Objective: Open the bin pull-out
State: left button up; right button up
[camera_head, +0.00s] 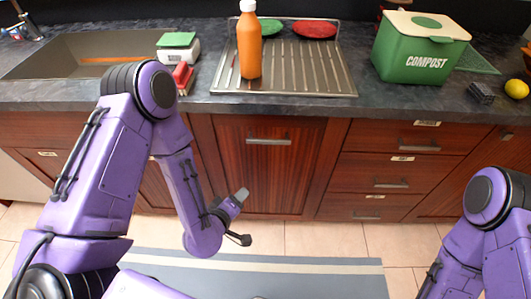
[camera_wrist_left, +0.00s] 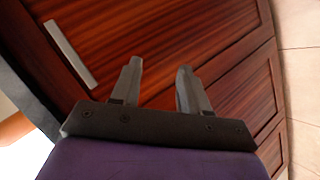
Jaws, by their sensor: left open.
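The bin pull-out appears to be the reddish-brown wooden front (camera_head: 265,175) below the counter in the middle of the head view. It looks closed, flush with the cabinet. Its horizontal metal handle (camera_head: 268,141) is near the top edge. My left gripper (camera_head: 243,218) is open and empty, low in front of this front and below the handle. In the left wrist view my open left gripper (camera_wrist_left: 158,68) faces the wood, with a metal handle (camera_wrist_left: 70,53) off to the left of the fingers. My right arm shows at the lower right, but its gripper is out of view.
Several drawers (camera_head: 385,179) with handles stand to the right. On the counter are an orange bottle (camera_head: 249,45), a ribbed drainer (camera_head: 318,75) and a green compost box (camera_head: 415,52). A sink (camera_head: 90,50) is at left. The grey mat (camera_head: 300,280) on the floor is clear.

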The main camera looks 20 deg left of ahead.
pick_arm(q)
jog(key=w+d+r+n+t+h+b, duration=0.1)
jog(key=w+d+r+n+t+b, duration=0.15)
jog(key=w, duration=0.25)
jog(key=n+t, duration=0.3)
jog(key=t, duration=0.1)
send_near(269, 143)
jog(key=shift+m, duration=0.25)
jog(key=w, duration=0.3)
jog(key=w+p, duration=0.1)
jog(key=w, duration=0.3)
jog(key=w+d, duration=0.1)
jog(key=w, duration=0.2)
jog(key=shift+w+r+p, duration=0.25)
jog(key=shift+p, duration=0.05)
grip_shut()
pick_arm(e)
notch_tip(269, 143, down, 4)
jog(key=shift+f, duration=0.1)
